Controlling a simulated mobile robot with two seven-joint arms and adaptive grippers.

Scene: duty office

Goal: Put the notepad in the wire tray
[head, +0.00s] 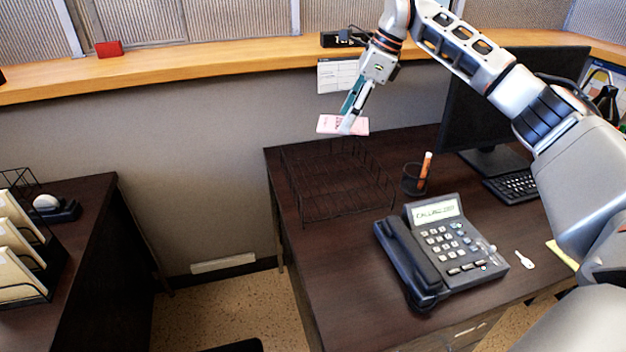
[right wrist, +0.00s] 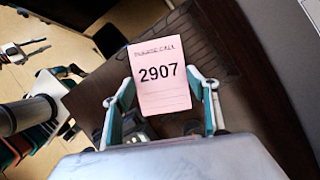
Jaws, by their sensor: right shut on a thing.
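The notepad (head: 328,124) is a small pink pad held up above the far end of the wire tray. The wire tray (head: 303,200) is a black mesh tray on the desk's left part and looks empty. My right gripper (head: 350,125) is shut on the notepad, pointing down over the tray's back. In the right wrist view its fingers (right wrist: 166,108) flank the pad's lower part. The wire tray's dark mesh (right wrist: 205,50) shows behind the pad.
A desk phone (head: 440,250) stands in front and to the right of the tray. A pen cup (head: 414,181) with an orange marker, a monitor (head: 475,110) and a keyboard (head: 512,187) are further right. A wooden ledge (head: 200,65) runs behind the desk.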

